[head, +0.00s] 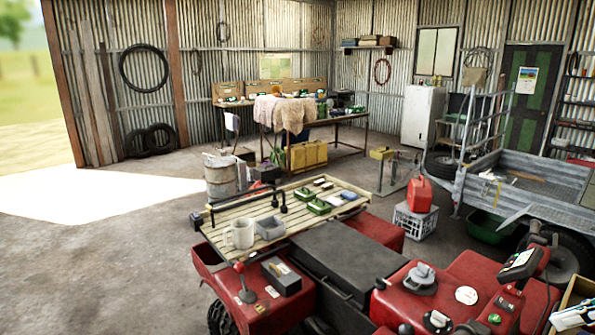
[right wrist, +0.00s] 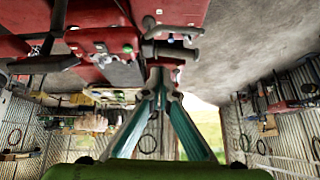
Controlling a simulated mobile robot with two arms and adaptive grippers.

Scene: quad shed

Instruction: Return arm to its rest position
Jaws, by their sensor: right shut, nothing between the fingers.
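My right gripper (right wrist: 165,80) shows in the right wrist view as two teal fingers that meet at their tips. It is shut and holds nothing. Its tips appear close to the handlebar area of a red quad bike (right wrist: 108,68), though I cannot tell whether they touch it. The wrist view is upside down, with the floor at the top. In the head view I cannot clearly make out either gripper. My left gripper is in neither view.
The red quad bike (head: 475,270) fills the front right. Its slatted rack (head: 222,218) carries a mug (head: 243,234), a grey tub (head: 270,228) and green boxes. A red fuel can (head: 419,194) stands on a crate (head: 415,222) beside a trailer (head: 540,200). Concrete floor (head: 90,250) is clear at left.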

